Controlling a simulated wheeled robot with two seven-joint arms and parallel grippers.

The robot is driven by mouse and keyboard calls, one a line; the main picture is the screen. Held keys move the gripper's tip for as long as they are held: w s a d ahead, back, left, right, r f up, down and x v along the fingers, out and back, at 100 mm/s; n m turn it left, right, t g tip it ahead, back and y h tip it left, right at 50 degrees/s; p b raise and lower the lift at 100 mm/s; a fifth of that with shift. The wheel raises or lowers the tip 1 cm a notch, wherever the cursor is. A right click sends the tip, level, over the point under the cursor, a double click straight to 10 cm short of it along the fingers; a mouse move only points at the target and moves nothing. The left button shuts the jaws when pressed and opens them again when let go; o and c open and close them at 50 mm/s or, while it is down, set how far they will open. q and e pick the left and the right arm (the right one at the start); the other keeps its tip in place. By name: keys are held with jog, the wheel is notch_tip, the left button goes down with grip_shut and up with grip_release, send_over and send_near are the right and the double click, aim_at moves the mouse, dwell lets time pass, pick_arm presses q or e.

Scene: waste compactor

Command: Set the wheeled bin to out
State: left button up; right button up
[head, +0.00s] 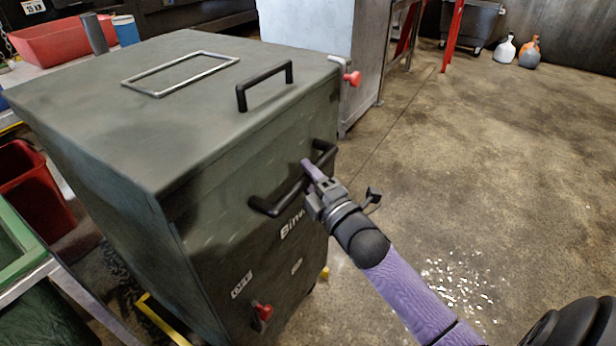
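A dark green-grey metal box (110,110) with a label starting "Bin" fills the left half of the head view; I take it as the wheeled bin. It stands upright beside a pale grey cabinet. A black bar handle (270,207) is on its front face. My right gripper (310,172) is at this handle, near the bar's right part. One purple finger reaches over the bar; the other finger is hidden, so I cannot tell whether it is shut on it. The bin's wheels are mostly out of sight. My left gripper is not in view.
The bin has a lid handle (265,84), a red knob (352,78) at the top edge and a red knob (263,312) low in front. The pale cabinet (310,40) stands behind. Another dark container (470,20) is far back. The concrete floor to the right is clear.

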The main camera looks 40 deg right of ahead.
grip_shut()
dwell(0.9)
